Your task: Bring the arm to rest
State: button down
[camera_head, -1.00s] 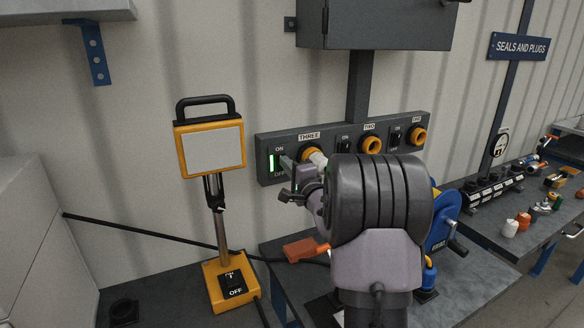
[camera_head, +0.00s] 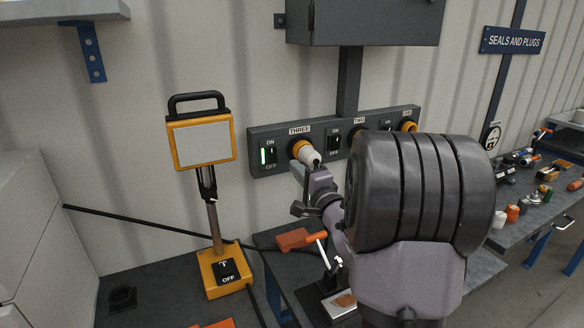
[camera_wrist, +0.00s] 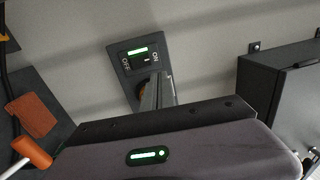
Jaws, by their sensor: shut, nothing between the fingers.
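My gripper (camera_head: 299,172) is shut and empty, just below the outlet marked THREE in the head view. Its narrow fingers also show in the wrist view (camera_wrist: 157,90), pointing toward the switch. My dark wrist and forearm cover much of the middle right of the head view. The switch for THREE (camera_head: 270,157) has a lit green strip, which also shows in the wrist view (camera_wrist: 137,53). My gripper looks apart from the switch.
The grey outlet panel (camera_head: 324,139) runs along the wall, partly hidden by my arm. A dark cabinet (camera_head: 370,20) hangs above it. A yellow-framed lamp (camera_head: 203,143) stands left. An orange-handled tool (camera_head: 293,239) is below my gripper. The side bench at right holds several small parts.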

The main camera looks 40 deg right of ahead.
jog(key=s+a+n+g, duration=0.3)
jog(key=s+a, duration=0.1)
jog(key=a, duration=0.5)
jog(key=s+a+n+g, duration=0.3)
jog(key=a+n+g, duration=0.1)
jog(key=a, duration=0.4)
jog(key=s+a+f+n+g+y, duration=0.3)
jog(key=s+a+n, duration=0.1)
jog(key=s+a, duration=0.5)
jog(key=s+a+f+n+g+y, duration=0.2)
jog(key=s+a+f+n+y, duration=0.1)
jog(key=s+a, duration=0.6)
jog(key=shift+s+a+f+n+g+y, duration=0.35)
jog(key=shift+s+f+n, duration=0.25)
jog(key=shift+s+n, duration=0.45)
jog(key=shift+w, duration=0.2)
